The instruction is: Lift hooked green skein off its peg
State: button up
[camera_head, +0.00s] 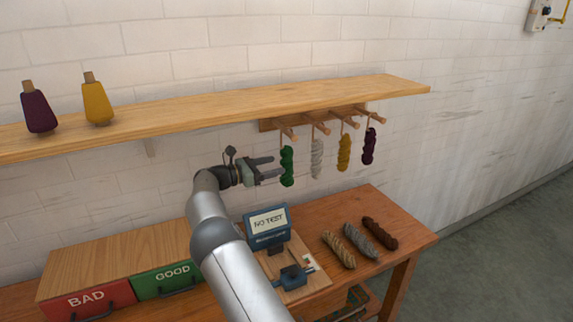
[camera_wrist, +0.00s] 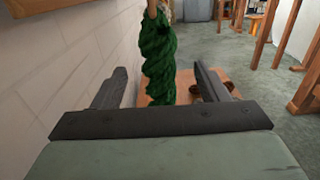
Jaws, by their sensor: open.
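The green skein (camera_head: 287,166) hangs upright from the leftmost peg (camera_head: 290,133) of the wooden rack under the shelf. My gripper (camera_head: 273,168) is open just left of the skein in the head view, at about its height. In the wrist view the green skein (camera_wrist: 159,60) stands between and beyond the two open fingers of my gripper (camera_wrist: 160,80), with a gap on each side.
Grey (camera_head: 317,158), yellow (camera_head: 344,152) and dark purple (camera_head: 369,146) skeins hang to the right on neighbouring pegs. The shelf (camera_head: 220,115) runs above. Below, the bench (camera_head: 400,238) carries a "NO TEST" device (camera_head: 268,226), three loose skeins (camera_head: 356,238), and BAD (camera_head: 90,301) and GOOD (camera_head: 166,280) drawers.

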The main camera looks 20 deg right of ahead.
aim_at(280, 164)
jog(key=d+p, duration=0.1)
jog(key=d, duration=0.1)
jog(key=d+p, duration=0.1)
jog(key=d, duration=0.2)
jog(key=shift+w+d, duration=0.2)
jog(key=shift+d, duration=0.15)
jog(key=c, duration=1.1)
